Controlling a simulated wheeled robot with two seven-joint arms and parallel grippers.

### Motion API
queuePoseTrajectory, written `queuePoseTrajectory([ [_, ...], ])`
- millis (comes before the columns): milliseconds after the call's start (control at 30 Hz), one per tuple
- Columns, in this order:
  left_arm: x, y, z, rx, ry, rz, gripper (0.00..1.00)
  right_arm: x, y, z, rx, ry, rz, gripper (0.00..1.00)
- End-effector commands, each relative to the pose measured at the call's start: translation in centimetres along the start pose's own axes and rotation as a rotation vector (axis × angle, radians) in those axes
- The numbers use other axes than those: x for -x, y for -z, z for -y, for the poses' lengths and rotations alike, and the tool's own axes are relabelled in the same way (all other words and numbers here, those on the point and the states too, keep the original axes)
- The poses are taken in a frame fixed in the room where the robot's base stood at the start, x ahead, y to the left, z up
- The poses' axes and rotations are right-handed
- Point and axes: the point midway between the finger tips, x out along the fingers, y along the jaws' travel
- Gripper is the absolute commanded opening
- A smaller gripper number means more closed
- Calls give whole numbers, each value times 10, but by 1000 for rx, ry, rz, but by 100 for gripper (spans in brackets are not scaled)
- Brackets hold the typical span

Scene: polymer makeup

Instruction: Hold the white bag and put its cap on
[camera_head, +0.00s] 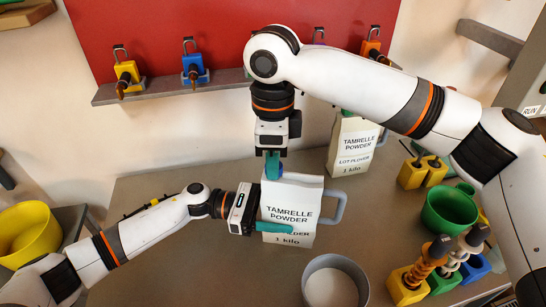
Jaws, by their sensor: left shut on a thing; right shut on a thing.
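The white bag (292,195), printed "TAMRELLE POWDER 1 kilo", has a grey handle on its right side and stands upright, slightly tilted, near the table's middle. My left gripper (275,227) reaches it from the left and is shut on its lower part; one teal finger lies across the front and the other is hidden. My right gripper (273,166) points straight down at the bag's top left corner. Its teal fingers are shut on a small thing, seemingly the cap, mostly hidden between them. I cannot tell whether the cap touches the bag's spout.
A second similar bag (354,147) with a green cap stands behind right. A grey round container (335,284) is in front. The table (165,255) is clear at front left.

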Motion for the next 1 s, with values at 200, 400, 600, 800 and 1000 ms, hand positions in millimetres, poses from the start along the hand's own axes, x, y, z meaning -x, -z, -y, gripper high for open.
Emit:
queuePoseTrajectory([
  [200,0,0,0,0,0,1,0,0,0,0,-15,-1,-1,8],
  [400,0,0,0,0,-1,1,0,0,0,0,-13,-1,-1,46],
  [600,0,0,0,0,-1,1,0,0,0,0,-12,-1,-1,50],
  [800,0,0,0,0,-1,1,0,6,0,0,-12,-1,-1,50],
  [1000,0,0,0,0,-1,1,0,30,0,0,-11,-2,-2,50],
])
